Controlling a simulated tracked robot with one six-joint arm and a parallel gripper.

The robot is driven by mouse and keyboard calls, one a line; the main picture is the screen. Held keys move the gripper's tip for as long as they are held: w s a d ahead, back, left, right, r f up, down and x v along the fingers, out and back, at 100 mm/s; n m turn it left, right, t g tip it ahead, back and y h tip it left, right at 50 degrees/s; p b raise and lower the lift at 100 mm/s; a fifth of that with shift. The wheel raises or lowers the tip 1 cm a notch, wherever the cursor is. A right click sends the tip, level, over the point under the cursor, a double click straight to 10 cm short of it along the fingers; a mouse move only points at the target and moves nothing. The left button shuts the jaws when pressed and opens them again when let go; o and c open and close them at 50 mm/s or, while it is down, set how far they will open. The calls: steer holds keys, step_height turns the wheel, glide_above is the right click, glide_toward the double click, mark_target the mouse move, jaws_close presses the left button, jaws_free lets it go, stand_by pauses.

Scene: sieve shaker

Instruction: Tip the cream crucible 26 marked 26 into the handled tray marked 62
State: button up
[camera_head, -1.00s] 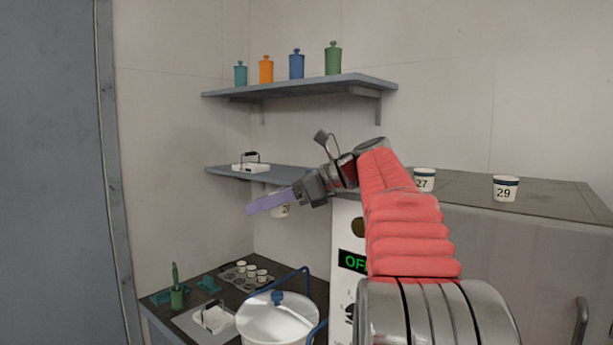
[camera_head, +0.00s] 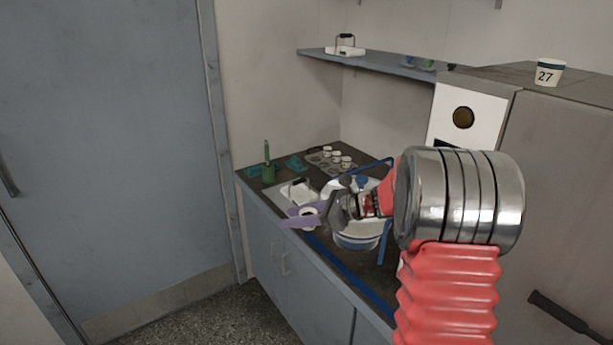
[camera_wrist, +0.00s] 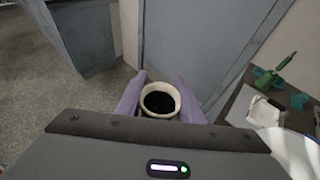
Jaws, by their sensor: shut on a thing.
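My gripper (camera_head: 300,217), with purple fingers, is shut on a cream crucible (camera_head: 309,210) in front of the bench's left part. In the wrist view the crucible (camera_wrist: 160,88) sits between both fingers, its mouth toward the camera and dark contents inside. Its number is not readable. A white handled tray (camera_head: 298,191) lies on the bench just behind the gripper, partly hidden by it; it also shows at the right of the wrist view (camera_wrist: 263,112). Another white handled tray (camera_head: 345,51) stands on the wall shelf. I cannot read a mark on either tray.
Cup 27 (camera_head: 548,72) tops the cabinet. Floor left is clear.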

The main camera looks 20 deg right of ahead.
steer(key=s+a+f, duration=0.4)
steer(key=f, duration=0.6)
steer(key=s+a+f, duration=0.4)
steer(key=a+f, duration=0.1)
steer(key=f, duration=0.5)
steer(key=shift+s+n+y, duration=0.2)
steer(key=shift+n+y, duration=0.1)
steer(key=shift+s, duration=0.1)
